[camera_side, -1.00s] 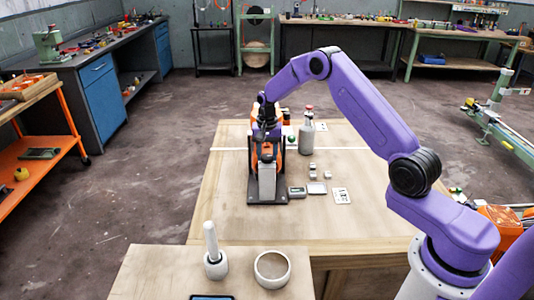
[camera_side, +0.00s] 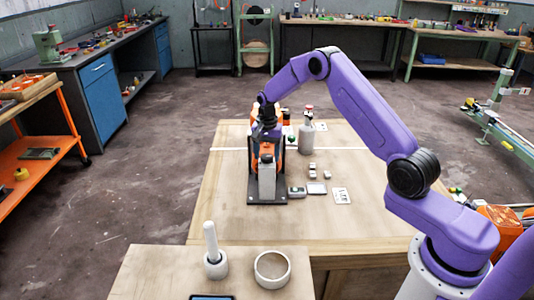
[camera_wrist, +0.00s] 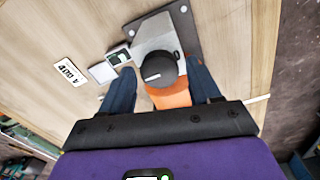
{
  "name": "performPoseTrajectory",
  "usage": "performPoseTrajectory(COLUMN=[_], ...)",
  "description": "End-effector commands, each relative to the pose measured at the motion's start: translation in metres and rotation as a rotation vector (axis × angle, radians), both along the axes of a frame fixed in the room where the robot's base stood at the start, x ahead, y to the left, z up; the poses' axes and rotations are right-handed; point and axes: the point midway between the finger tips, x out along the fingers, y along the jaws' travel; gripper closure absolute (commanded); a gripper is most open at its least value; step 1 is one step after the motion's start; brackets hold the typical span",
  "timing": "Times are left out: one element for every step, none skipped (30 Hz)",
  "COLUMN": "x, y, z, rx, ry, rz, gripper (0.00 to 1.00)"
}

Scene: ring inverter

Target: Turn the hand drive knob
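The ring inverter stands upright on a dark base plate (camera_side: 267,200) on the wooden table. It has a grey body (camera_side: 267,183) and orange parts. In the wrist view a round black knob (camera_wrist: 158,68) sits at its top, between the grey body (camera_wrist: 153,37) and an orange part (camera_wrist: 170,97). My gripper (camera_wrist: 161,67) is over the inverter, with dark blue fingers spread apart on the left and right of the knob. Gaps show between the fingers and the knob. In the side view the gripper is at the inverter's top, and its fingertips are hard to make out.
A grey bottle (camera_side: 306,135) stands behind the inverter to the right. A small display box (camera_side: 297,191), a flat block (camera_side: 317,188) and a printed card (camera_side: 341,195) lie right of the base. The table left of the inverter is bare.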

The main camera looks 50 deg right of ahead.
Motion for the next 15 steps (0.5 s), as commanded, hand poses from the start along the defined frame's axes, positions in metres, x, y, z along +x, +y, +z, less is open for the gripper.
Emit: performPoseTrajectory(x=[0.0,0.0,0.0,0.0,0.0,0.0,0.0,0.0,0.0,0.0,0.0,0.0,0.001,0.001,0.001], y=[0.0,0.0,0.0,0.0,0.0,0.0,0.0,0.0,0.0,0.0,0.0,0.0,0.0,0.0,0.0], z=[0.0,0.0,0.0,0.0,0.0,0.0,0.0,0.0,0.001,0.002,0.003,0.006,0.009,0.012,0.018], rx=[0.0,0.0,0.0,0.0,0.0,0.0,0.0,0.0,0.0,0.0,0.0,0.0,0.0,-0.001,0.0], ry=[0.0,0.0,0.0,0.0,0.0,0.0,0.0,0.0,0.0,0.0,-0.001,-0.001,-0.001,-0.003,-0.004], rz=[0.0,0.0,0.0,0.0,0.001,0.001,0.001,0.001,0.001,0.001,0.001,0.001,0.001,0.001,0.001], gripper=[0.3,0.3,0.3,0.3,0.3,0.3,0.3,0.3,0.3,0.3,0.3,0.3,0.3,0.3,0.3])
